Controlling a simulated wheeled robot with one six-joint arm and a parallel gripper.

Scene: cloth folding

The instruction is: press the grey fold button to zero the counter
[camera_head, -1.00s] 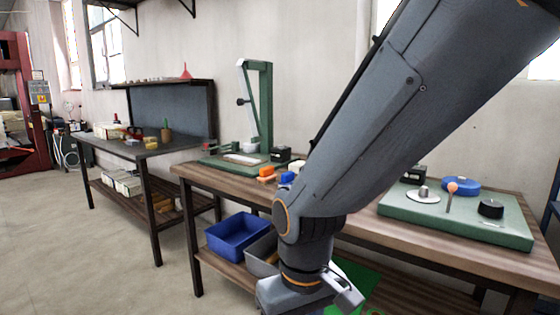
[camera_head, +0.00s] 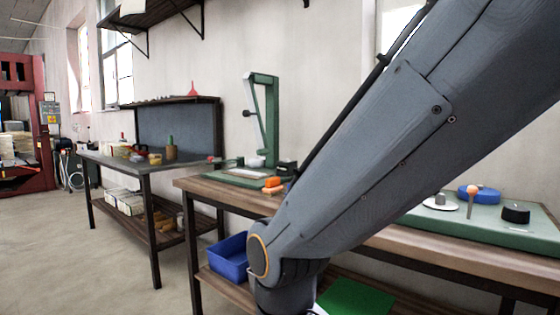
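A grey cylinder (camera_head: 440,198) stands on a white disc (camera_head: 430,205) on the green panel (camera_head: 485,229), at the right of the workbench. It may be the grey fold button, but I cannot tell for sure. No counter reading is visible, and my arm covers the left part of the panel. My arm crosses the picture from the upper right to the bottom centre. Its end runs out of the lower edge, so my gripper is out of view. No cloth can be made out.
The panel also carries an orange-tipped lever (camera_head: 471,190), a blue disc (camera_head: 480,193) and a black knob (camera_head: 515,213). A green upright stand (camera_head: 271,120) rises at the bench's left. A blue bin (camera_head: 229,262) sits below. Open floor (camera_head: 80,250) lies at left.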

